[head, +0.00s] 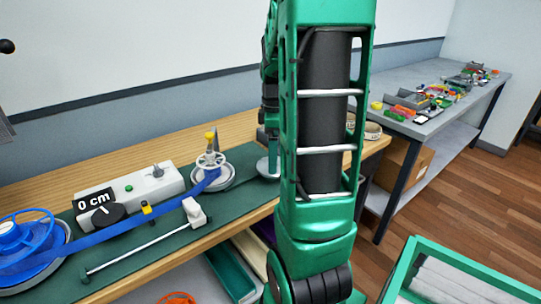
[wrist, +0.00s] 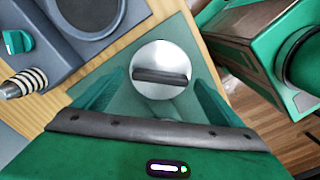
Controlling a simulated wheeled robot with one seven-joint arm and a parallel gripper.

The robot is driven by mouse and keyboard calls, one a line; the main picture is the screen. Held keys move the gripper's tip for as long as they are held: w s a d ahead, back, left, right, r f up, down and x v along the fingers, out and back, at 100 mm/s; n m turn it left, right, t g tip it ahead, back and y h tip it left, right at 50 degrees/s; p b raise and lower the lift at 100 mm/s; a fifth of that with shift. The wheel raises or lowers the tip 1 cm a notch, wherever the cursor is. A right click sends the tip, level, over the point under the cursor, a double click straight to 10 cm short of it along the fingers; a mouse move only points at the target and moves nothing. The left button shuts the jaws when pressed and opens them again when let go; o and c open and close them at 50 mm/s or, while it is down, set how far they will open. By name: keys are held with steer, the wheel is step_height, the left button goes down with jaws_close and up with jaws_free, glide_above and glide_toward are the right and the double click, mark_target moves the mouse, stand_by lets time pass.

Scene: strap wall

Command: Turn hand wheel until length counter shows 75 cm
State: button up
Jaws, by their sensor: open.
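The length counter (head: 94,198) reads "0 cm" in the head view, on a white housing at the left of the bench. A blue strap (head: 120,228) runs from a blue reel (head: 22,240) at the far left to this wheel. In the wrist view, my gripper (wrist: 158,92) is open, its green fingers apart. A silver disc with a dark bar (wrist: 160,60) shows between and beyond them; I cannot tell any contact.
A black dial (head: 108,215) and a white block (head: 194,211) on a rod stand near the strap. A grey device with a teal knob (wrist: 17,42) is at the wrist view's upper left. A grey table (head: 440,100) with small parts stands back right.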

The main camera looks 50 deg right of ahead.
steer(key=shift+f, duration=0.4)
steer(key=c, duration=1.1)
steer(key=shift+o, duration=0.2)
steer(key=shift+m, duration=0.3)
steer(key=m, duration=0.4)
steer(key=shift+m, duration=0.4)
steer(key=m, duration=1.1)
steer(key=shift+m, duration=0.3)
steer(key=m, duration=0.6)
steer(key=shift+a+m, duration=0.1)
steer(key=shift+m, duration=0.2)
